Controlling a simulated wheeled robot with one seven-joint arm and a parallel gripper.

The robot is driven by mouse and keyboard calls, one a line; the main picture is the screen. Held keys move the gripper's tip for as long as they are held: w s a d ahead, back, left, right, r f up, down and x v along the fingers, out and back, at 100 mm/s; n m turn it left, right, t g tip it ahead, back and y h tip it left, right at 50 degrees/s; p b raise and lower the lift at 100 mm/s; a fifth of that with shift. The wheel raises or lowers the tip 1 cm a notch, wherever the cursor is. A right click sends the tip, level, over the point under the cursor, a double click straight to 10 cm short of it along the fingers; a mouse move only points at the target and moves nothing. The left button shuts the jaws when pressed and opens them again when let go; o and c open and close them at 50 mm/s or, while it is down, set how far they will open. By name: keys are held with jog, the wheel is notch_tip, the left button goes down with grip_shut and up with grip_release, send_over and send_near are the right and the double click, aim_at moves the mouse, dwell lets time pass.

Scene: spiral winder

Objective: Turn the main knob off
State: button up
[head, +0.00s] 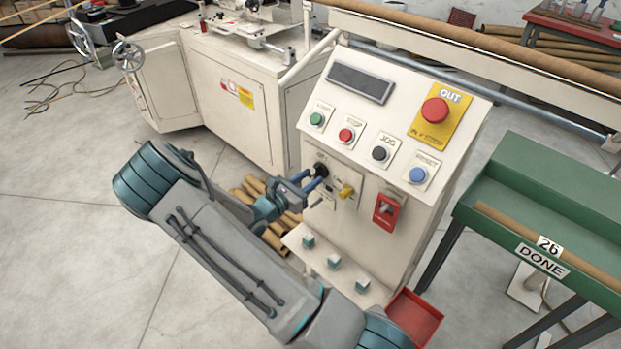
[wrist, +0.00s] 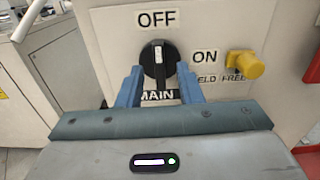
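The main knob (wrist: 159,65) is a round black dial with an upright handle. A pale mark on it lies near vertical, below the OFF label (wrist: 157,19). The ON label (wrist: 205,56) is to its right and MAIN is printed below, partly covered. My gripper (wrist: 159,72) is open, its two blue fingers apart on the left and right of the knob. I cannot tell whether the fingertips touch it.
A yellow knob (wrist: 245,66) sits just right of the main knob. A red switch (head: 387,209) is farther right, and several push buttons and a red stop button (head: 435,110) are above. A ledge with small teal-grey blocks (head: 333,261) juts out below. A green table (head: 530,180) stands right.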

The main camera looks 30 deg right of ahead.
jog(key=v, duration=1.3)
